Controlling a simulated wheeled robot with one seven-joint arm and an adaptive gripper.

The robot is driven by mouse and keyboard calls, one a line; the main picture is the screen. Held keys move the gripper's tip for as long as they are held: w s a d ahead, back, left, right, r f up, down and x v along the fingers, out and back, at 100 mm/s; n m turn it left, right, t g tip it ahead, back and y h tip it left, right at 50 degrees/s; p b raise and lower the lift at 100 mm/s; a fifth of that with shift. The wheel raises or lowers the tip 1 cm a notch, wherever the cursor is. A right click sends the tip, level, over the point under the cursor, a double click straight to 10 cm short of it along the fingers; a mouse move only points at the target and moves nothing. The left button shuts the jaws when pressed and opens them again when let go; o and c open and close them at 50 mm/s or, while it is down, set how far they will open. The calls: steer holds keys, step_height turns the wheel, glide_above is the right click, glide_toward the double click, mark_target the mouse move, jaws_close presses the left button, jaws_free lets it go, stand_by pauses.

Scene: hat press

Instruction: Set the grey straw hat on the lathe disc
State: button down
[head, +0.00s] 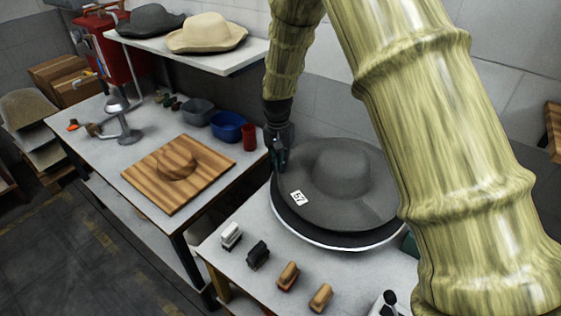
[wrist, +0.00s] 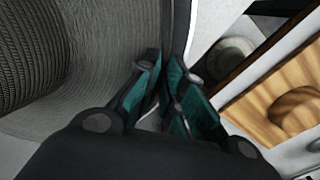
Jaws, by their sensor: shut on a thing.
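The grey straw hat (head: 345,170), with a white tag on its brim, is over the lathe disc (head: 330,243) on the near table. Its brim hides most of the disc; a dark band and pale rim show along the front. I cannot tell whether the hat rests flat on the disc or is slightly above it. My gripper (head: 279,155) is at the left edge of the brim, shut on it. In the wrist view, the gripper (wrist: 172,85) has its green-padded fingers at the brim edge, and the woven hat (wrist: 100,60) fills the left side.
Brushes (head: 288,275) line the near table's front. The left table holds a wooden hat block (head: 178,163) on a board, a blue bowl (head: 227,126) and a red cup (head: 249,137). A shelf above holds a cream hat (head: 206,33) and a dark hat (head: 150,19). My arm hides the right side.

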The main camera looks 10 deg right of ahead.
steer(key=shift+f, duration=0.75)
stand_by(0.4)
steer(key=c, duration=1.5)
jaws_free()
steer(key=shift+o, duration=0.2)
step_height(320, 180, up, 12)
steer(key=shift+a, duration=0.2)
